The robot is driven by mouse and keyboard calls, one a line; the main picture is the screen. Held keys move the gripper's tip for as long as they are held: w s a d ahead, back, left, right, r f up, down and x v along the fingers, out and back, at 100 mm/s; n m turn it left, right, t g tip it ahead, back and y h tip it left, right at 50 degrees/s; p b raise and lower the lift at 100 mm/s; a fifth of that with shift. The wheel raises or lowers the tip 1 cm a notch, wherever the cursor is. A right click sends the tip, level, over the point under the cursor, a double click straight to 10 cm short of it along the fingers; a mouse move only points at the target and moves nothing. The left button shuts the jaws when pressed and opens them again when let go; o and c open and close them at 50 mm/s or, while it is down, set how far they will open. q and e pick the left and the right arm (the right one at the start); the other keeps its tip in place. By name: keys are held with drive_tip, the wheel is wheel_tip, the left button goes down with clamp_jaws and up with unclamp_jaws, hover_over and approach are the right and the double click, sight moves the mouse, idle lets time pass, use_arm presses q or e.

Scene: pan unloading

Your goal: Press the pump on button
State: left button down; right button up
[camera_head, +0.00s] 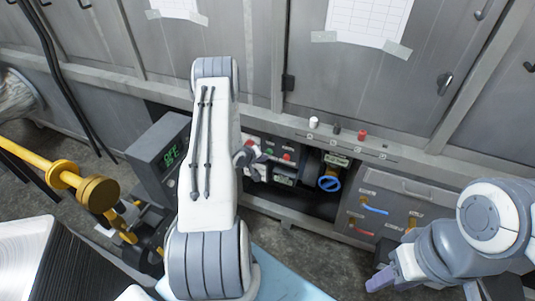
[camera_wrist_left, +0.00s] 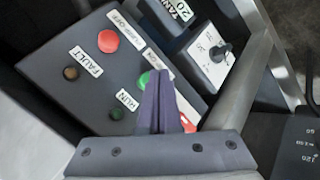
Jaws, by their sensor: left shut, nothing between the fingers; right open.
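The control panel (camera_wrist_left: 62,95) fills the left of the left wrist view. It carries a red button (camera_wrist_left: 108,41) with a PUMP OFF label and a green button (camera_wrist_left: 146,79) beside a partly covered label ending in ON. My left gripper (camera_wrist_left: 153,80) is shut and empty, its fingertips over the green button and hiding part of it. I cannot tell whether they touch it. In the head view my left arm reaches to the panel (camera_head: 282,148), and its gripper hides part of it. My right gripper (camera_head: 382,279) is open at the lower right, away from the panel.
A FAULT lamp (camera_wrist_left: 70,72) and a green RUN lamp (camera_wrist_left: 116,113) are on the panel. A blue round valve (camera_head: 329,183) sits right of the panel. Yellow piping (camera_head: 65,178) stands at the left.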

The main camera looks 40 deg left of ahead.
use_arm(q)
drive_tip(key=shift+w, duration=0.25)
drive_tip(key=shift+w+a, duration=0.2)
drive_tip(key=shift+w, duration=0.35)
idle(0.6)
drive_tip(key=shift+s, duration=0.15)
drive_tip(key=shift+s+d+p, duration=0.25)
drive_tip(key=shift+s+p, duration=0.1)
drive_tip(key=shift+s, duration=0.45)
drive_tip(key=s, duration=0.2)
drive_tip(key=s+d+p, duration=0.1)
drive_tip(key=s, duration=0.2)
idle(0.3)
drive_tip(key=shift+w, duration=0.1)
idle(0.6)
